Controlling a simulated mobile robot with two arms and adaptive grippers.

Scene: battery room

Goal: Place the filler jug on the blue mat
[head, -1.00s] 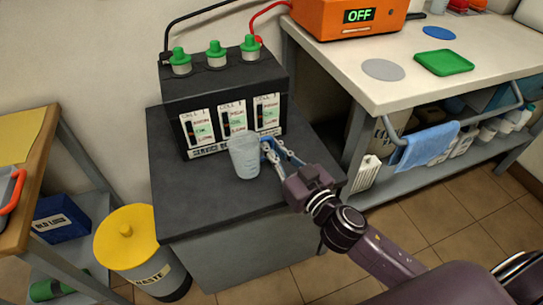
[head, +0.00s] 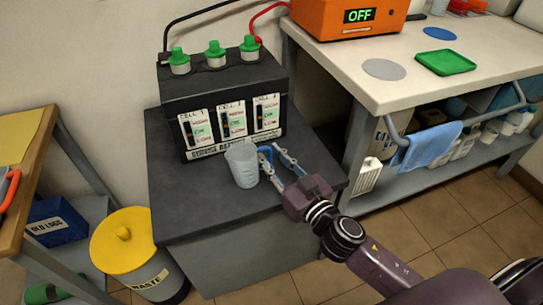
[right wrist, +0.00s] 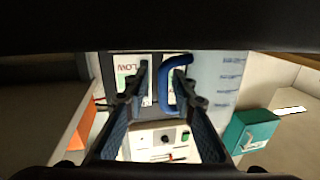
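The filler jug (head: 242,165) is a translucent cup with a blue handle (head: 265,153). It stands on the dark cabinet top, in front of the battery. The blue mat (head: 438,33) is a flat round disc at the back of the pale workbench, with nothing on it. My right gripper (head: 269,160) is at the jug's handle. In the right wrist view its fingers (right wrist: 163,82) are apart, with the blue handle (right wrist: 168,92) between them and a gap beside the left finger. The jug's wall (right wrist: 226,75) shows at right there. My left gripper is not visible.
The battery (head: 222,105) with green caps stands behind the jug. The workbench (head: 350,55) also carries a grey disc (head: 384,69), a green tray (head: 445,62) and an orange charger (head: 348,17). A yellow-lidded waste bin (head: 122,240) stands at lower left.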

